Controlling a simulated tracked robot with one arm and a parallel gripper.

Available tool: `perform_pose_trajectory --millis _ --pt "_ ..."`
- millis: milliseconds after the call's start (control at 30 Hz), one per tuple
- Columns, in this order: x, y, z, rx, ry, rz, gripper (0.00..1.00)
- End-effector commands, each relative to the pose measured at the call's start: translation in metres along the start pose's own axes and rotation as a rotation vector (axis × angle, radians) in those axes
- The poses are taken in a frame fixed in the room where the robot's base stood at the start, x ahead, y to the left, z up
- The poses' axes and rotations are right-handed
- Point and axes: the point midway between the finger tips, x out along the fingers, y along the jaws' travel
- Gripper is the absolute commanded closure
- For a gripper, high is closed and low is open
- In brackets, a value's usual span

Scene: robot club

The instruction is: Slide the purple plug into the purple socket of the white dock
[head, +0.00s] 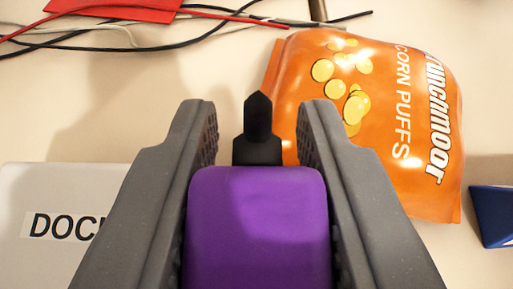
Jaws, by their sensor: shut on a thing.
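My gripper (257,140) is in the lower middle of the head view, its two grey jaws shut on the purple plug (257,225) between them. The plug's black tip (258,118) points away from me, toward the top of the picture. The white dock (30,190) lies at the lower left, partly hidden behind the left jaw. It bears a label that reads "DOC", with the rest covered. No purple socket shows on the visible part of the dock. The plug is apart from the dock in the picture, to its right.
An orange bag of corn puffs (400,160) lies just right of the plug's tip, partly behind the right jaw. Red, black and pale cables (130,30) and a red flat thing (115,8) lie at the top left. A blue object (497,215) is at the right edge.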

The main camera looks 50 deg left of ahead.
Motion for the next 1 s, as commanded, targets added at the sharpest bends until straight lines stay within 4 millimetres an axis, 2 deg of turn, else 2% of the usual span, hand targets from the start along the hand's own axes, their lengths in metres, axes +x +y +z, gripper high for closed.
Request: perform_pose_trajectory --millis 1000 --pt "0.006 0.001 0.012 0.000 0.001 0.000 0.98"
